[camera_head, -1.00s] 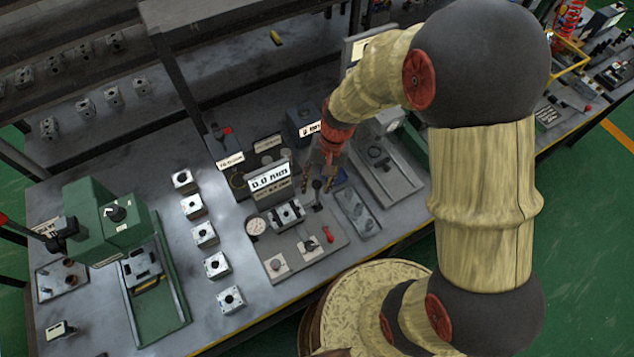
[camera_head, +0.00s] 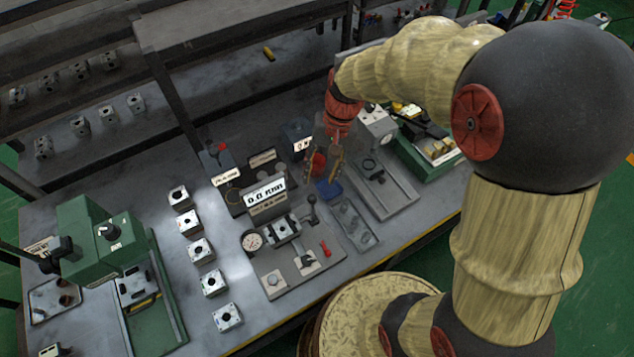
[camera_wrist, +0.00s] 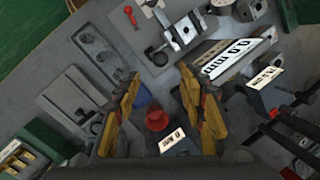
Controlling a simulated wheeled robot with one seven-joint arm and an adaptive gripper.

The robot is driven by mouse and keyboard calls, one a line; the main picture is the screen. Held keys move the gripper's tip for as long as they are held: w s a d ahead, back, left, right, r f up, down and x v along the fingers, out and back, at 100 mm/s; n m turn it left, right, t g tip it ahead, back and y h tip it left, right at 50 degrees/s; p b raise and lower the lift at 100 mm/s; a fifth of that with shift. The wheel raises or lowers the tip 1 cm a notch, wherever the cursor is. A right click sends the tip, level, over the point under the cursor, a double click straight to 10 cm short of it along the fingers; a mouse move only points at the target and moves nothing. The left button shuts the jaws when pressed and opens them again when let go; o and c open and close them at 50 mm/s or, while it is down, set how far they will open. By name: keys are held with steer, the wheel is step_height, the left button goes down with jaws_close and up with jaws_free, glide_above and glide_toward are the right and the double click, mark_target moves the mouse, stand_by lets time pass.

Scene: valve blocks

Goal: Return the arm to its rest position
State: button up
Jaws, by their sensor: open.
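My gripper (camera_head: 328,168) hangs from my bent arm over the middle of the workbench, to the right of the fixture with a lit display (camera_head: 265,190). In the wrist view my gripper (camera_wrist: 158,76) has its two yellow fingers spread apart with nothing held between them. A red round part (camera_wrist: 157,120) and a blue tray (camera_wrist: 143,94) show beyond the gap between the fingers. Whether the fingers touch anything below is hard to tell. My elbow is raised at the right of the head view.
A row of several valve blocks (camera_head: 201,250) stands on the workbench (camera_head: 185,325), left of the dial gauge (camera_head: 251,241). A green machine (camera_head: 97,235) is at the left. A grey slotted tray (camera_head: 354,225) lies near the front edge. Shelf posts (camera_head: 172,100) rise behind.

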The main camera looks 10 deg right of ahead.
steer(key=shift+d+r, duration=0.1)
steer(key=shift+r, duration=0.45)
steer(key=s+d+r+n+t+h+b, duration=0.1)
steer(key=s+d+r+t+b, duration=0.1)
steer(key=s+r, duration=0.4)
steer(key=s+d+r+n+t+h+b, duration=0.1)
steer(key=s+d+r+n+t+b, duration=0.1)
steer(key=s+r, duration=0.4)
steer(key=shift+s+d+t+h+b, duration=0.3)
steer(key=shift+s+d+t+b, duration=0.35)
steer(key=shift+s+d+t, duration=0.5)
steer(key=shift+w+a, duration=0.15)
steer(key=shift+a, duration=0.1)
